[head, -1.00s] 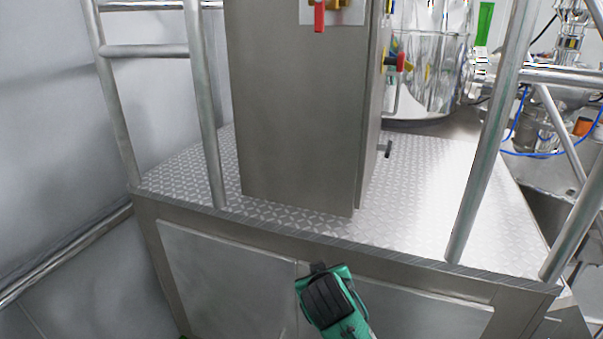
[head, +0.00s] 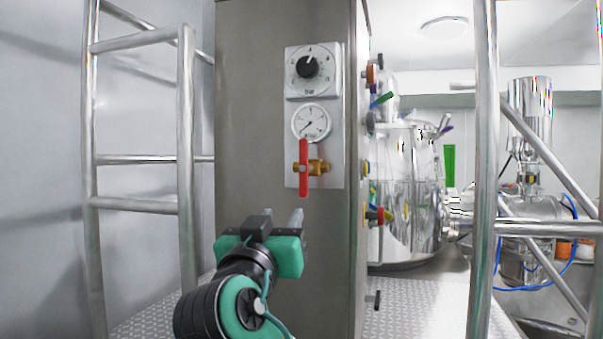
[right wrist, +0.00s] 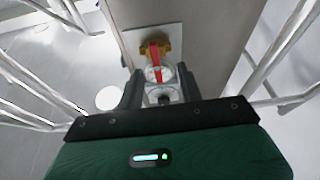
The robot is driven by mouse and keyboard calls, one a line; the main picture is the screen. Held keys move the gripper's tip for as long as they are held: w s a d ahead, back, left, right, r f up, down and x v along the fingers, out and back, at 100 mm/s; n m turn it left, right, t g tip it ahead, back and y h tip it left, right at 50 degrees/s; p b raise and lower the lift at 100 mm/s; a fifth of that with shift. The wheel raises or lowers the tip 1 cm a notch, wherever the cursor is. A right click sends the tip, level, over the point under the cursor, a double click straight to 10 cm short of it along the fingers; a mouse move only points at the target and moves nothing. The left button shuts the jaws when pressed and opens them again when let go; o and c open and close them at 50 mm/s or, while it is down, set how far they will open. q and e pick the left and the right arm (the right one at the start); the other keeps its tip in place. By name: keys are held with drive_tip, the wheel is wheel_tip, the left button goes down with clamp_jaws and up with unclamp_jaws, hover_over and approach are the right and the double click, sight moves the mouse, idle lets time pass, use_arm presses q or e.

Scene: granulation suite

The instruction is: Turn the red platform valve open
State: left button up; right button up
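The red valve handle (head: 305,168) hangs vertically on a brass valve body (head: 322,167). It is on a pale panel on the front of the steel cabinet, under a round gauge (head: 311,122). My right gripper (head: 281,216) is below and slightly left of the handle, apart from it, with its fingers pointing towards the cabinet. In the right wrist view its fingers (right wrist: 160,88) are spread with nothing held. There the red handle (right wrist: 154,55) and the brass body (right wrist: 163,44) show beyond the fingertips. My left gripper is not in view.
The steel cabinet (head: 250,130) stands on a patterned metal platform (head: 410,305). Metal railings rise at left (head: 186,130) and right (head: 485,150). A black knob (head: 307,67) sits above the gauge. A shiny vessel (head: 405,210) stands behind at right.

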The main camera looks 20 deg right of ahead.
sight(302, 165)
wheel_tip(302, 165, up, 4)
drive_tip(key=s+m+h, duration=0.1)
drive_tip(key=s, duration=0.1)
drive_tip(key=p+x, duration=0.8)
drive_tip(key=x, duration=0.4)
drive_tip(key=shift+w+r, duration=0.1)
drive_tip(key=shift+r, duration=0.15)
drive_tip(key=shift+w+d+p, duration=0.3)
drive_tip(key=shift+w+p, duration=0.1)
drive_tip(key=shift+w, duration=0.05)
clamp_jaws()
